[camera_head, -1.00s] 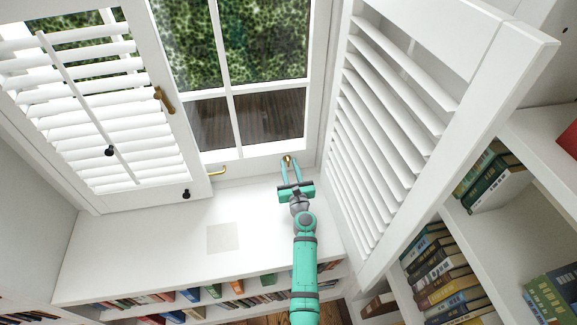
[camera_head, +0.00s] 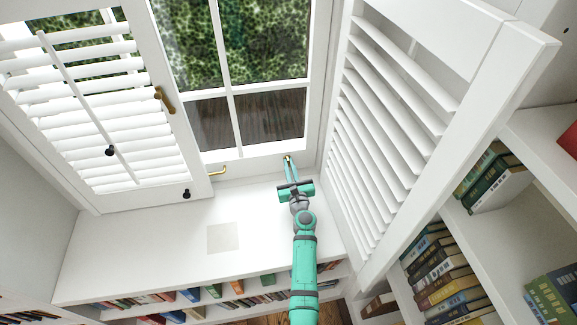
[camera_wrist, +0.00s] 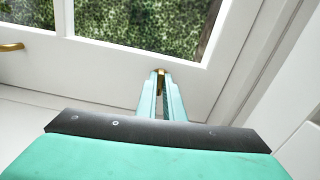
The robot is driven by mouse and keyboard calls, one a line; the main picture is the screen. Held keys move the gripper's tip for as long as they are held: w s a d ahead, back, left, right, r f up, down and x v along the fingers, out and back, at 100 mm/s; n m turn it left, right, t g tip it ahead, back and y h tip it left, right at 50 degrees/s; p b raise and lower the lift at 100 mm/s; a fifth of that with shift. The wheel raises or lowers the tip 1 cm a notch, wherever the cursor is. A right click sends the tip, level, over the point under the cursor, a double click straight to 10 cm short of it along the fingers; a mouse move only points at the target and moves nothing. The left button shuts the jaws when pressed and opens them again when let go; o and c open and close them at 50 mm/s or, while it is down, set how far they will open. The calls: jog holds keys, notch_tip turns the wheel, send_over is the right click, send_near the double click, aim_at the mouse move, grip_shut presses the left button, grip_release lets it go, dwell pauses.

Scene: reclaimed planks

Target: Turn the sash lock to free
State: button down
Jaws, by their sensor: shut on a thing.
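The sash lock (camera_head: 288,158) is a small brass piece on the bottom rail of the window sash, near its right end. My gripper (camera_head: 289,164) reaches up to it with teal fingers closed together on it. In the wrist view the sash lock (camera_wrist: 161,76) shows as a bit of brass between the fingertips of my gripper (camera_wrist: 161,80). The fingers hide most of it, so I cannot tell which way it is turned. The window sash (camera_head: 262,151) looks closed in its frame.
A brass handle (camera_head: 219,170) sits on the rail to the left. A louvred shutter (camera_head: 390,120) stands open close to my arm's right. Another shutter (camera_head: 95,100) is at left. The white sill (camera_head: 150,235) is clear except for a pale square (camera_head: 222,237).

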jog(key=n, duration=0.4)
jog(key=shift+a, duration=0.2)
jog(key=n, duration=0.4)
jog(key=shift+n, duration=0.3)
jog(key=n, duration=0.4)
jog(key=shift+a+n, duration=0.1)
jog(key=shift+n, duration=0.2)
jog(key=shift+s+f+n, duration=0.1)
jog(key=shift+f+n, duration=0.05)
jog(key=shift+n, duration=1.65)
